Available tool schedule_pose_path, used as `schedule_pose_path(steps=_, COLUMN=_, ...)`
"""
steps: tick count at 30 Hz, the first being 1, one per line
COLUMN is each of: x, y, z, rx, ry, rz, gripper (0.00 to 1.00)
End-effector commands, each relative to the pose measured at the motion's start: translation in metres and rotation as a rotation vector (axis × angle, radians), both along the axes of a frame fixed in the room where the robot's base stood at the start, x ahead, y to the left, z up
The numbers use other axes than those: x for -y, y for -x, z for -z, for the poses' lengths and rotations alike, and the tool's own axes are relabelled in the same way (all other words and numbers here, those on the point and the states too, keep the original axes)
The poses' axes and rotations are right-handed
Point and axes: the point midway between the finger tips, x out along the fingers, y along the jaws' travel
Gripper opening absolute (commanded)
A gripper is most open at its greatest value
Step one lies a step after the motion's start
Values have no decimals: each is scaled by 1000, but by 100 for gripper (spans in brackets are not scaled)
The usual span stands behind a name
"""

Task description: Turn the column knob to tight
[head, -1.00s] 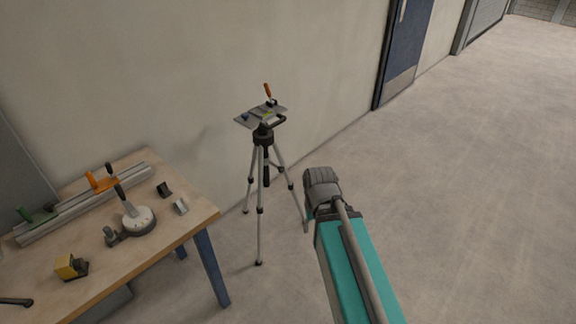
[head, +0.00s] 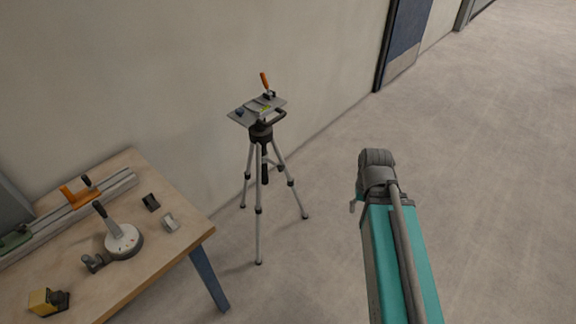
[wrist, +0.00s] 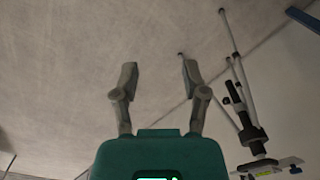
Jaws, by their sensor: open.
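A tripod (head: 258,210) with light grey legs and a dark centre column (head: 264,165) stands on the floor by the wall. A flat grey plate (head: 243,117) with an orange-handled clamp (head: 265,82) sits on its head. In the wrist view the tripod appears upside down on the right, with its dark column (wrist: 240,110). A small dark knob-like part (wrist: 227,100) shows beside the column; its setting cannot be read. My gripper (wrist: 160,72) is open and empty, its fingers apart from the tripod. In the head view my arm hides the gripper.
A wooden workbench (head: 185,240) stands left of the tripod, holding a round-based tool (head: 122,242), a rail (head: 110,190) and a yellow block (head: 45,301). The wall (head: 200,80) is close behind the tripod. The floor (head: 480,170) to the right is clear.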

Motion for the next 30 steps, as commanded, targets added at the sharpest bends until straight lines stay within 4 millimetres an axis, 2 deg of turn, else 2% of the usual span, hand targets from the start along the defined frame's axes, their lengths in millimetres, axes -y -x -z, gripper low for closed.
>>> schedule_pose_path(steps=8, x=0, y=0, z=0, rx=0, ry=0, rz=0, gripper=57)
schedule_pose_path(steps=13, x=-1, y=-2, z=3, rx=3, ry=-5, rz=-7, gripper=89)
schedule_pose_path(steps=17, x=-5, y=-10, z=12, rx=16, ry=-25, rz=-30, gripper=90)
schedule_pose_path(steps=23, x=-15, y=-36, z=39, rx=65, ry=-94, rz=-121, gripper=90)
schedule_pose_path(steps=30, x=-45, y=-82, z=82, rx=174, ry=-215, rz=-273, gripper=90)
